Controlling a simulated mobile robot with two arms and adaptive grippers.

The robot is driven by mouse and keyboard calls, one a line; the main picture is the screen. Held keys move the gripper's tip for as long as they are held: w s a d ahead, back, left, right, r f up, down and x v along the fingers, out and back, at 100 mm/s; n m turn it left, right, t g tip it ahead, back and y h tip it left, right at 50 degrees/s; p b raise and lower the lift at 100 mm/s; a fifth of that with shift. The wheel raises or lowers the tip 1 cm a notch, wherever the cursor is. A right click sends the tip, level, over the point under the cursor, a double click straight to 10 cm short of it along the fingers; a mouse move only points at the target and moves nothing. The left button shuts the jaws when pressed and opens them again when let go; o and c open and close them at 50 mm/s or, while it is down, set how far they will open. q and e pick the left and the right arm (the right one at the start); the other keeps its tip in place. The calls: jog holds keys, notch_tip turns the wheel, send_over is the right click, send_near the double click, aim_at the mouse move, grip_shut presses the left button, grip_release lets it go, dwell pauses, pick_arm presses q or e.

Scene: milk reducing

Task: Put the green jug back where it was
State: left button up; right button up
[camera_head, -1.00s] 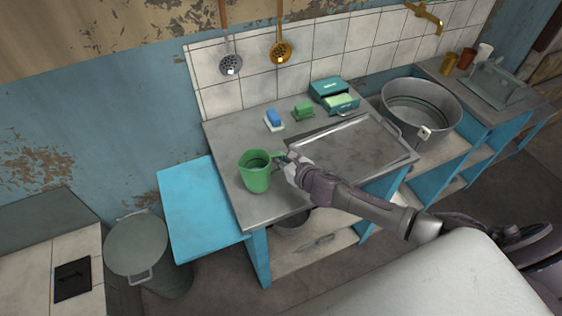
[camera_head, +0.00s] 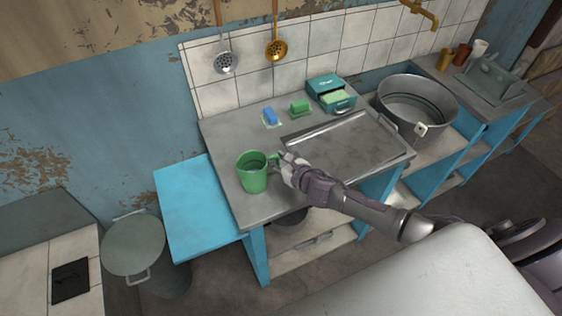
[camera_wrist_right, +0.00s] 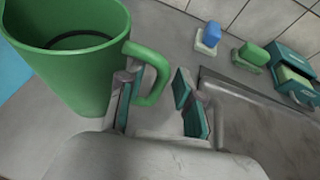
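The green jug (camera_head: 252,178) stands upright on the grey metal worktop (camera_head: 276,199), near its left front corner. Its handle points right, toward my right gripper (camera_head: 284,165). In the right wrist view the jug (camera_wrist_right: 75,65) fills the upper left, with its handle (camera_wrist_right: 160,75) facing my right gripper (camera_wrist_right: 158,108). The fingers are apart, one close to the jug's wall at the handle and the other to the right of the handle with a gap. I cannot tell whether the near finger touches the jug. My left gripper is not in view.
A blue sponge (camera_head: 270,116), a green sponge (camera_head: 299,107) and a teal box (camera_head: 325,88) stand at the back of the worktop. A flat metal tray (camera_head: 350,148) lies right of the jug. A big metal tub (camera_head: 440,99) is further right. A light blue board (camera_head: 200,205) adjoins the left.

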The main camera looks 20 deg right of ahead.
jog(key=b+v, duration=0.1)
jog(key=v, duration=1.1)
jog(key=shift+r, duration=0.15)
